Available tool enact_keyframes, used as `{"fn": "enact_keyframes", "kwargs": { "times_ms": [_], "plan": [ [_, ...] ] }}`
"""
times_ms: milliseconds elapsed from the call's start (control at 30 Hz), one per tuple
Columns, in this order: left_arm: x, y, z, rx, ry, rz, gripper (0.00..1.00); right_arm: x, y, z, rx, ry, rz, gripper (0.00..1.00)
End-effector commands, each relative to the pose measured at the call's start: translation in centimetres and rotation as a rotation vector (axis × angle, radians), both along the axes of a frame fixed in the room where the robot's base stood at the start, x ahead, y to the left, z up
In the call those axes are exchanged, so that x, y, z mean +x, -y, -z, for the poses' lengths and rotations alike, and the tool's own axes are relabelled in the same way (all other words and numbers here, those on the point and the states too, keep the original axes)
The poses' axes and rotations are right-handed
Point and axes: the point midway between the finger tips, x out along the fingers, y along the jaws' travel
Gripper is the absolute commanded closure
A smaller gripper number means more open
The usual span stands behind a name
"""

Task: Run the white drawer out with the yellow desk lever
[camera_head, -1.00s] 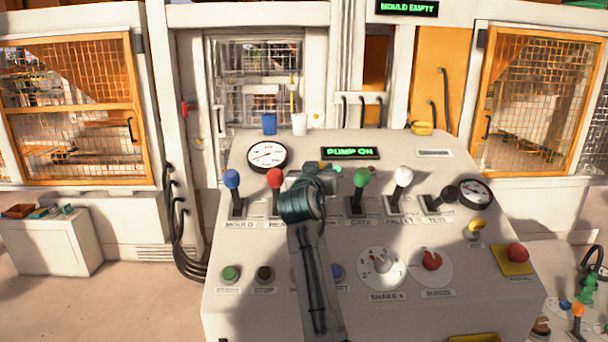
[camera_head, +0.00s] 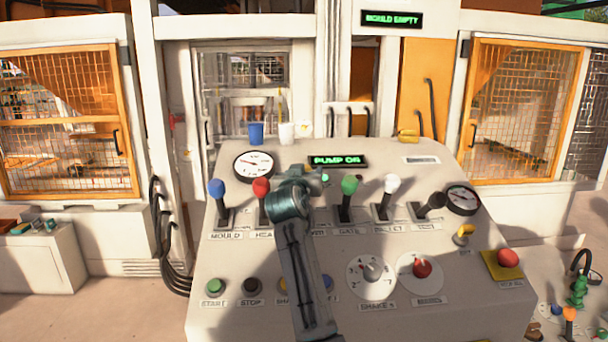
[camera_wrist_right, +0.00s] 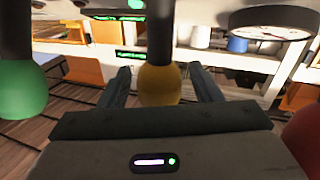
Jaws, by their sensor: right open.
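The yellow desk lever's round knob (camera_wrist_right: 159,86) shows in the right wrist view, between the two spread fingers of my right gripper (camera_wrist_right: 158,71). The fingers stand on either side of it with gaps showing, and I cannot see contact. In the head view my right gripper (camera_head: 300,176) is over the desk between the red and green levers, and my arm hides the yellow lever. I cannot make out the white drawer in either view. My left gripper is not in view.
Close by stand the red lever (camera_head: 261,188) and the green lever (camera_head: 349,186). The blue lever (camera_head: 217,189), white lever (camera_head: 392,185) and black lever (camera_head: 433,203) are in the same row. A display (camera_head: 338,161) appears to read PUMP ON; a sign (camera_head: 391,19) reads MOULD EMPTY.

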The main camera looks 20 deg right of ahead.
Motion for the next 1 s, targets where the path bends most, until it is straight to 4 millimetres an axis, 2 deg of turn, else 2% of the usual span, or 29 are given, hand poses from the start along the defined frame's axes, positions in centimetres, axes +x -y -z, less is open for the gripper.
{"fn": "enact_keyframes", "kwargs": {
  "times_ms": [167, 400, 600, 767, 1000],
  "plan": [
    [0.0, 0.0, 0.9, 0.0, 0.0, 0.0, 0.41, -1.1, -0.8, 0.3, 0.002, 0.002, -0.002, 0.42],
    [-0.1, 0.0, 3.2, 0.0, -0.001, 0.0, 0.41, -5.2, -3.3, 0.6, 0.005, 0.003, -0.003, 0.42],
    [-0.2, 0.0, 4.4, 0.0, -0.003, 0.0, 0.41, -8.0, -4.9, 0.4, 0.003, 0.0, -0.003, 0.42],
    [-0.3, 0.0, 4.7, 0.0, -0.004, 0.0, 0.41, -9.0, -5.4, 0.2, 0.001, -0.001, 0.0, 0.42],
    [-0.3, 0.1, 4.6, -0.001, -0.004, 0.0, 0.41, -9.1, -5.5, 0.1, 0.0, -0.002, 0.0, 0.42]
  ]
}}
